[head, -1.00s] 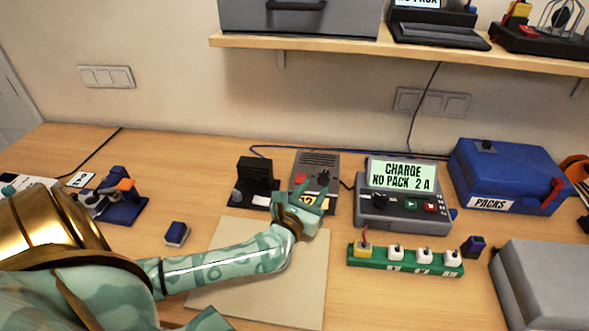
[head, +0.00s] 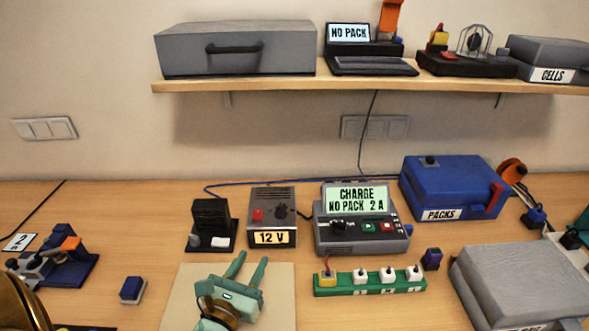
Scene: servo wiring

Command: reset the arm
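My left gripper (head: 249,260) is over the pale mat (head: 180,312) at the bottom of the head view. Its two teal fingers point away from me, spread apart with nothing between them. The grey 12 V supply (head: 271,214), with a red switch and a dark knob, stands beyond the fingertips, apart from them. At the left is a dark blue stand (head: 72,268) with a grey mechanism and an orange piece on it. Which arm the task means is not clear from the view. My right gripper is not in view.
The charger (head: 362,228) reads "CHARGE NO PACK 2 A". A green strip (head: 371,284) with several plugs lies in front. A blue PACKS box (head: 455,185) and a grey case (head: 520,285) stand right. A small blue block (head: 132,290) lies left of the mat.

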